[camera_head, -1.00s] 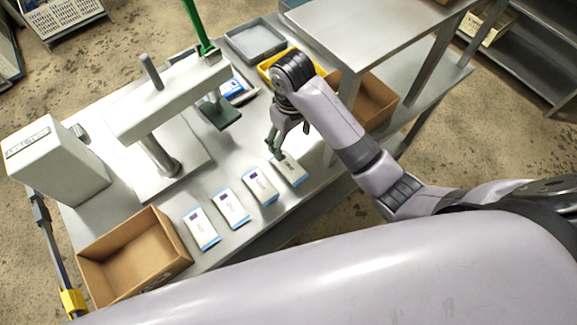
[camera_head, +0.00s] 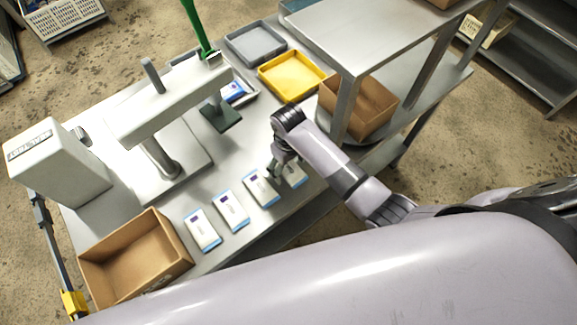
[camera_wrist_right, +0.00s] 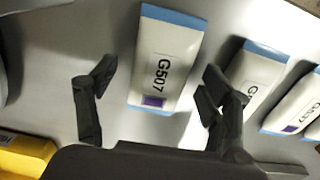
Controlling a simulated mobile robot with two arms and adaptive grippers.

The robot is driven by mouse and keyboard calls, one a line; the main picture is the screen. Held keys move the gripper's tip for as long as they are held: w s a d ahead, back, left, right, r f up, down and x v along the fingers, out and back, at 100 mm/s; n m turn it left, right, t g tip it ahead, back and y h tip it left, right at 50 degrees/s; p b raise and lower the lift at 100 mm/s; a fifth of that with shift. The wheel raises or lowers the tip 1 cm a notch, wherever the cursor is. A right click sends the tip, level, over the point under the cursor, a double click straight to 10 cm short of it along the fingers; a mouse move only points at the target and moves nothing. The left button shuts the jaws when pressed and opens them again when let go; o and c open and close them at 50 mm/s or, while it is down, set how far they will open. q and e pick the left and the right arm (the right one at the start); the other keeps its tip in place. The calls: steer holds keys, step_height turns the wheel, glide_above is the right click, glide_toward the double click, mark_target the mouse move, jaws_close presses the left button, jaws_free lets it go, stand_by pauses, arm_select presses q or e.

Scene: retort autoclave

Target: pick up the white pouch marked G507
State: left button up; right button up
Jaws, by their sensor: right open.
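The white pouch marked G507 (camera_wrist_right: 166,58) has light blue ends and a small purple square. It lies flat on the steel table as the rightmost of the row in the head view (camera_head: 296,177), partly hidden by my arm. My right gripper (camera_head: 278,168) is low over it, open and empty. In the right wrist view the fingers of the right gripper (camera_wrist_right: 158,80) stand apart on either side of the pouch; contact cannot be told. My left gripper is not in view.
A similar pouch (camera_wrist_right: 255,75) lies close beside G507, near one finger. Other pouches (camera_head: 231,210) continue the row leftward. A yellow tray (camera_head: 292,74), a cardboard box (camera_head: 135,258), a second box (camera_head: 358,105) under a raised steel shelf, and a sealing machine (camera_head: 165,105) surround the work area.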

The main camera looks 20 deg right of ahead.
steer(key=shift+f, duration=0.15)
steer(key=shift+c, duration=0.5)
steer(key=c, duration=1.2)
